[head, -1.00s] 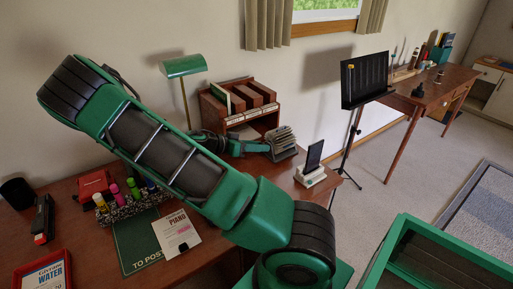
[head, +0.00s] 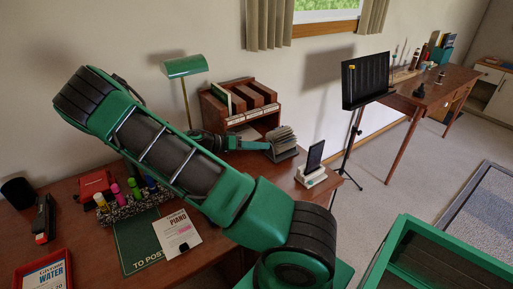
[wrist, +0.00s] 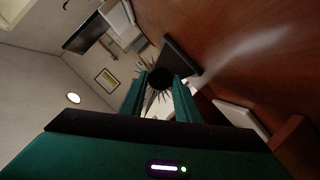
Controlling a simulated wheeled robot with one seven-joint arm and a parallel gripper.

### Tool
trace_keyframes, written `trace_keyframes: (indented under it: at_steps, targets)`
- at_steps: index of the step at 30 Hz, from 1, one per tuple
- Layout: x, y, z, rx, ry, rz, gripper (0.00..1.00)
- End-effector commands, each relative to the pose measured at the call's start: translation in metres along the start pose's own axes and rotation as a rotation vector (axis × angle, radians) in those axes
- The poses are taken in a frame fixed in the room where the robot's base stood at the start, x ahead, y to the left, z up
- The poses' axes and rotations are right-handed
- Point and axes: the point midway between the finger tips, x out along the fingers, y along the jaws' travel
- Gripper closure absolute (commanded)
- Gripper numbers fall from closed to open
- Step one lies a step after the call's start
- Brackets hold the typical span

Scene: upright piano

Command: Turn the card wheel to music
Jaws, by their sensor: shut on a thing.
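The card wheel (head: 283,138) is a fan of pale cards on a dark stand, at the right part of the brown desk in the head view. In the wrist view its cards (wrist: 150,97) radiate around a round black knob (wrist: 160,78). My gripper (head: 268,146) reaches the wheel from the left. In the wrist view my gripper (wrist: 160,86) has its two green fingers on either side of the knob, shut on it. The writing on the cards is too small to read.
A wooden desk organizer (head: 238,106) stands behind my gripper, with a green lamp (head: 182,67) to its left. A phone on a white stand (head: 312,165) is right of the wheel. A black music stand (head: 366,80) stands beyond the desk.

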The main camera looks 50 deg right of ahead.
Motion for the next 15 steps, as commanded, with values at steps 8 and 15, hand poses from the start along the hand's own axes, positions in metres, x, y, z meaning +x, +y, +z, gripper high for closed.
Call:
trace_keyframes:
  at_steps: [8, 15]
  targets:
    - [-0.0022, -0.0035, -0.0017, 0.002, 0.004, -0.011, 0.53]
    - [-0.0011, -0.0018, -0.0008, 0.002, 0.002, -0.006, 0.53]
